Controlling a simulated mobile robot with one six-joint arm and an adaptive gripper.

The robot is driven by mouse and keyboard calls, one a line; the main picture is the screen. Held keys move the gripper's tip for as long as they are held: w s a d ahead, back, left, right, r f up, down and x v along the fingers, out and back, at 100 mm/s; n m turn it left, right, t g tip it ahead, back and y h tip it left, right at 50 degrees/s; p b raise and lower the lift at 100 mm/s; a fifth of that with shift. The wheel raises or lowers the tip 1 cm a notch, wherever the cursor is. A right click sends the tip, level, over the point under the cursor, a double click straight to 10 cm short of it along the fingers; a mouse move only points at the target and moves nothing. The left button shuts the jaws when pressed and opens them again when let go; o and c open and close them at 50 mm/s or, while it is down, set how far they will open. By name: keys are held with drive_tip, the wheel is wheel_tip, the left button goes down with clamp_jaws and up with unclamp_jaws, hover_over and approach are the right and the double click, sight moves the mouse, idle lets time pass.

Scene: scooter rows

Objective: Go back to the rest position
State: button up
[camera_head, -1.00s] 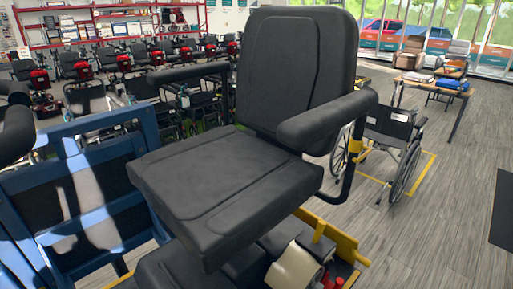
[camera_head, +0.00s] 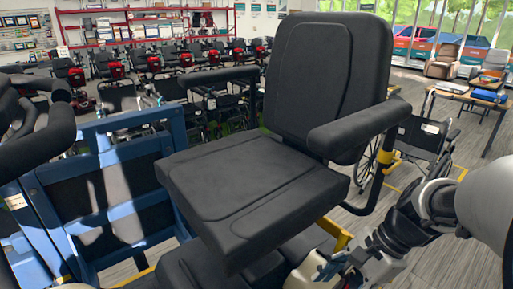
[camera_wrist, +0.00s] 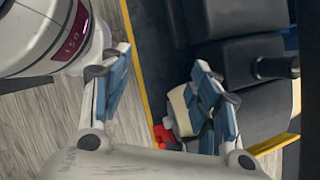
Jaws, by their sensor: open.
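My gripper shows in the wrist view (camera_wrist: 160,92) with its two blue-padded fingers spread wide. Nothing is held between them. In the head view my arm comes in from the right edge and reaches low beside the scooter seat (camera_head: 240,185), which is black with a backrest and armrests. A cream-coloured part (camera_wrist: 180,108) with red pieces (camera_wrist: 163,133) beside it lies by the right finger in the wrist view. I cannot tell whether the finger touches it. The fingertips are hard to make out in the head view.
A blue frame with dark panels (camera_head: 105,130) stands at the left. A wheelchair (camera_head: 425,140) stands behind my arm at the right. Rows of scooters (camera_head: 150,65) and red shelving (camera_head: 150,20) fill the back. A table (camera_head: 470,97) stands far right.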

drive_tip(key=s+a+r+n+t+h, duration=0.2)
drive_tip(key=s+r+n+t+h, duration=0.2)
drive_tip(key=s+n, duration=0.7)
wheel_tip(320, 180, up, 3)
drive_tip(key=n+h, duration=0.1)
drive_tip(key=n, duration=0.3)
drive_tip(key=shift+f+t+h, duration=0.15)
drive_tip(key=shift+t+h, duration=0.15)
drive_tip(key=shift+t, duration=0.1)
drive_tip(key=shift+d, duration=0.1)
